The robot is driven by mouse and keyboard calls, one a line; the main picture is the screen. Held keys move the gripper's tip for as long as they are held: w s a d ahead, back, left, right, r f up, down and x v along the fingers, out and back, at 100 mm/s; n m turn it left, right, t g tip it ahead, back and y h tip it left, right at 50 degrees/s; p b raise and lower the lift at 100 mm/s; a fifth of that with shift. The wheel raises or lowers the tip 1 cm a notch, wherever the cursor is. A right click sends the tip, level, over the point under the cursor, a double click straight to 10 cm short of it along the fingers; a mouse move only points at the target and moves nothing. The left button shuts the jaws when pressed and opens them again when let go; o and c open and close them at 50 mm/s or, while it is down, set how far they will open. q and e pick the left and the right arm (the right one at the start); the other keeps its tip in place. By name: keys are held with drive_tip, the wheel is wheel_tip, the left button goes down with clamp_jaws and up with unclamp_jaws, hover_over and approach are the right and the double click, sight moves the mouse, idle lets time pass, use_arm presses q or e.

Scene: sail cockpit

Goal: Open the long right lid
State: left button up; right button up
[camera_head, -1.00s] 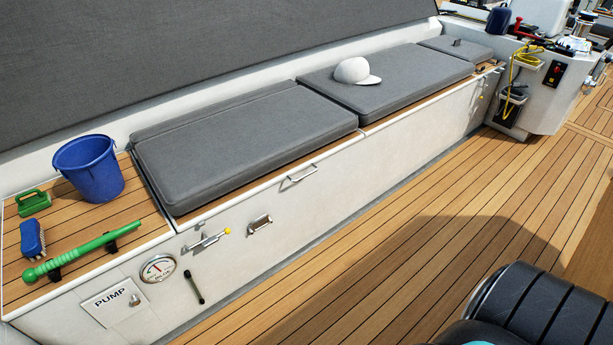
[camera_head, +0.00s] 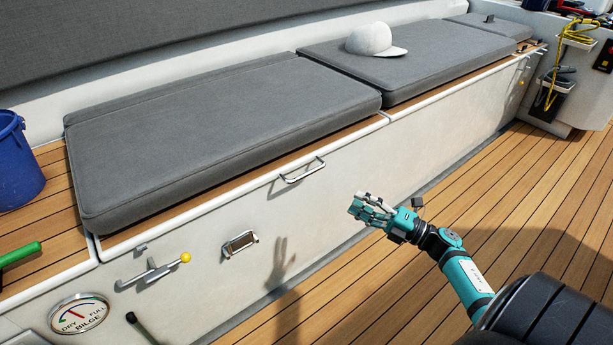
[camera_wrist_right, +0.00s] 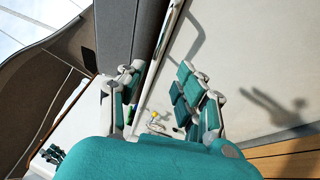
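The bench along the wall carries two long lids under grey cushions. The nearer long lid (camera_head: 200,210) is shut, with a silver handle (camera_head: 302,172) on its front edge. The farther long lid (camera_head: 420,92) is also shut, and a white cap (camera_head: 373,40) lies on its cushion. I cannot tell which of the two the task means. My right gripper (camera_head: 364,204) is open and empty, in front of the bench, to the right of and below the handle, apart from it. Its spread fingers show in the right wrist view (camera_wrist_right: 157,95). My left gripper is out of view.
A latch with a yellow knob (camera_head: 155,270), a small metal fitting (camera_head: 240,243) and a bilge gauge (camera_head: 79,313) are on the bench front. A blue bucket (camera_head: 18,165) stands at left. A yellow rope (camera_head: 553,85) hangs at far right. The deck (camera_head: 480,190) is clear.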

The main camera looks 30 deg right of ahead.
sight(305, 175)
drive_tip(key=b+x, duration=0.2)
drive_tip(key=x, duration=1.4)
drive_tip(key=shift+w+b, duration=0.15)
drive_tip(key=shift+b, duration=0.25)
clamp_jaws()
